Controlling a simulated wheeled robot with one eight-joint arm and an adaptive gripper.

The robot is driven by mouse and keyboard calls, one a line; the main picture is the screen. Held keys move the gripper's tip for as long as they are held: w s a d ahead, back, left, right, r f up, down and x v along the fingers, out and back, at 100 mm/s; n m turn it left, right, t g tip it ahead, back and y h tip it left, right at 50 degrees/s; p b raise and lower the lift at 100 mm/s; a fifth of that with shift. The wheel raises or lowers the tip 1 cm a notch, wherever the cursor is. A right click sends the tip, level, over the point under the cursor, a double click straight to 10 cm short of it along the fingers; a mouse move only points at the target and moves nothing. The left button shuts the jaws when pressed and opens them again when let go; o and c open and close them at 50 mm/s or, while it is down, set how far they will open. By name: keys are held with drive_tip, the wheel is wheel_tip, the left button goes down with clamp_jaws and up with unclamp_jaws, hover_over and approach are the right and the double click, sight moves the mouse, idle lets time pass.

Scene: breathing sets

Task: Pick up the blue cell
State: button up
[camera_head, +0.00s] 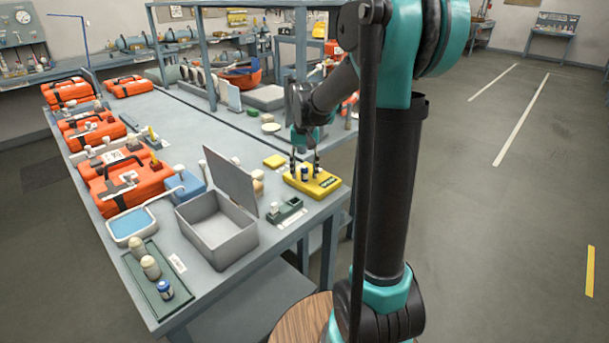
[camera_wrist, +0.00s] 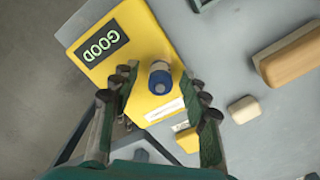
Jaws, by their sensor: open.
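A blue cell (camera_head: 305,172) with a pale top stands upright on a yellow tester (camera_head: 325,184) near the table's right end. In the wrist view, the blue cell (camera_wrist: 160,82) is between my open fingers, with gaps on both sides. The yellow tester (camera_wrist: 150,25) has a display that reads GOOD. My gripper (camera_head: 304,162) points down over the tester, one finger on each side of the cell. Another blue cell (camera_head: 166,290) stands on the green tray (camera_head: 140,268) at the table's near left.
An open grey box (camera_head: 222,251) with a raised lid stands left of the tester. A small dark green holder (camera_head: 285,215) is in front of the tester. Several orange cases (camera_head: 125,182) line the left side. Floor is free to the right.

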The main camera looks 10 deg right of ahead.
drive_tip(key=shift+c, duration=0.3)
clamp_jaws()
drive_tip(key=shift+r, duration=0.15)
